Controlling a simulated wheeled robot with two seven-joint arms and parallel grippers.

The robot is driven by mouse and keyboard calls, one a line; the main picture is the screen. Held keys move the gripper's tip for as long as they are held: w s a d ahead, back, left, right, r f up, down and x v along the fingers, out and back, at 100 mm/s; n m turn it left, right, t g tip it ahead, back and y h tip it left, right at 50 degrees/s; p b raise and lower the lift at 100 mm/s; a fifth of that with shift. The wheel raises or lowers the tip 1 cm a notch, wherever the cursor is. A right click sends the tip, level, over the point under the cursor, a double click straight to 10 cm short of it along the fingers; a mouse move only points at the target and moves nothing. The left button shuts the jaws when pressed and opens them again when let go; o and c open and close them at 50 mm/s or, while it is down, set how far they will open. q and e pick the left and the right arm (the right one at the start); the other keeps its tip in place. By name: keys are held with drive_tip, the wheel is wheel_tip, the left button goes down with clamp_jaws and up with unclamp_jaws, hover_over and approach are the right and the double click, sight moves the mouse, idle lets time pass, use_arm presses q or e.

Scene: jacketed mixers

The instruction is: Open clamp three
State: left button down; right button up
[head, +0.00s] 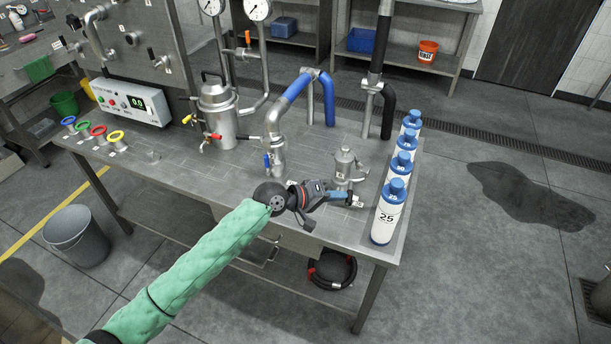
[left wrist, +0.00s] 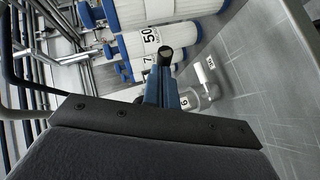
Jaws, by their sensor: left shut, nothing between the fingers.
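No label reading three can be made out, so I cannot tell which fitting is clamp three. My left gripper (head: 350,198) reaches over the front of the steel bench (head: 215,185), its fingers together and empty. It is in front of a small steel fitting (head: 344,163) and left of the white bottles. In the left wrist view the closed fingertips (left wrist: 165,55) show beside a pale fitting (left wrist: 203,73) with small tags; whether they touch is unclear. A steel pipe joint (head: 277,155) with a blue handle stands left of the gripper. My right gripper is not in view.
Several white bottles with blue caps (head: 388,213) line the bench's right end. A steel jacketed vessel (head: 217,117), a control box (head: 125,101) and coloured rings (head: 99,130) are to the left. A grey bucket (head: 75,235) stands on the floor.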

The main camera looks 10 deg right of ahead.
sight(349, 203)
use_arm(q)
drive_tip(key=shift+s+d+p, duration=0.2)
drive_tip(key=shift+s+d, duration=0.25)
drive_tip(key=shift+d, duration=0.35)
drive_tip(key=shift+s+d+p, duration=0.15)
drive_tip(key=shift+s+d, duration=0.3)
drive_tip(key=shift+d, duration=0.3)
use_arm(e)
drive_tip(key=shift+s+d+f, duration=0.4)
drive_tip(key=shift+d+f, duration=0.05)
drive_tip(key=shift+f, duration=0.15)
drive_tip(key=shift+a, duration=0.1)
use_arm(q)
drive_tip(key=shift+s, duration=0.1)
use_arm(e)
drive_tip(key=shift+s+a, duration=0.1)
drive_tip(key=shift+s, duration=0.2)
